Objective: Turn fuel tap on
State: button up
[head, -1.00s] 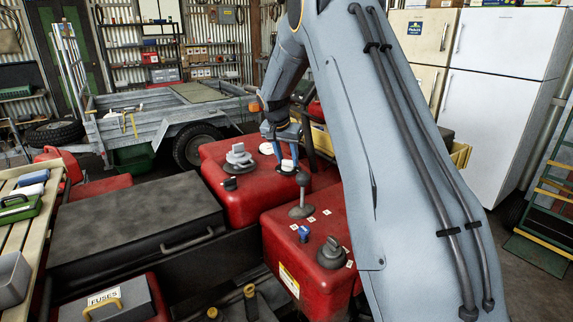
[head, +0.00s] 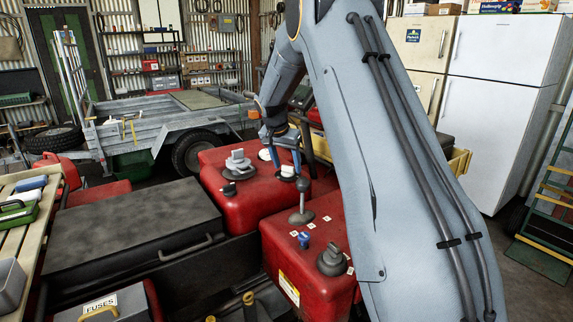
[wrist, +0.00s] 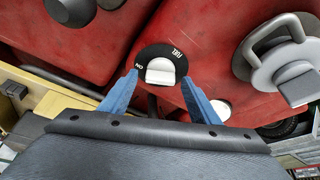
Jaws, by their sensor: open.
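The fuel tap (wrist: 148,53) is a round black plate on a red tank, with a white knob (wrist: 160,72) on it. White lettering on the plate reads FUEL at the right, and ON at the left. My gripper (wrist: 160,77) is open. Its two blue fingers stand apart on either side of the knob, and whether either touches it I cannot tell. In the head view my gripper (head: 286,163) is over the rear red tank, with the tap (head: 287,178) partly hidden between its fingers.
A grey clamp-like fitting (wrist: 292,70) stands right of the tap. In the head view a lever with a round knob (head: 302,186) rises close in front of the gripper. A black box lid (head: 130,228) lies left.

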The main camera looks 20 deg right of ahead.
aim_at(283, 179)
jog(key=b+v, duration=0.1)
jog(key=v, duration=0.6)
jog(key=shift+r+b, duration=0.35)
jog(key=shift+b, duration=0.05)
jog(key=shift+s+a, duration=0.1)
jog(key=shift+a, duration=0.05)
